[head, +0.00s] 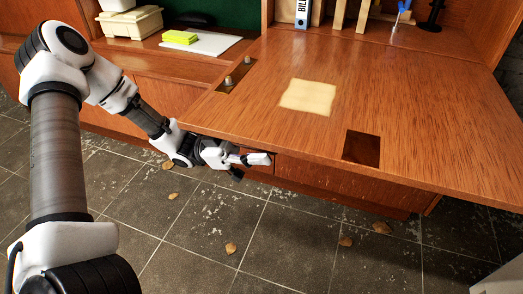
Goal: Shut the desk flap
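The desk flap (430,125) is a broad reddish-brown wooden board. It is folded down and looks about level, jutting out from the wall unit over the floor. A pale square patch (308,97) and a dark square recess (361,148) show on its upper face. A metal fitting (236,76) is at its left edge. My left gripper (254,166) is by the flap's front left edge, low and close to it. I cannot tell whether it touches the flap or whether its fingers are apart. My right gripper is out of view.
A shelf at the left holds a cream box (131,22), yellow notes (180,37) and white paper (205,43). Inside the unit stand a binder (302,14) and a blue item (404,6). Leaves lie on the tiled floor (200,215), which is otherwise open.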

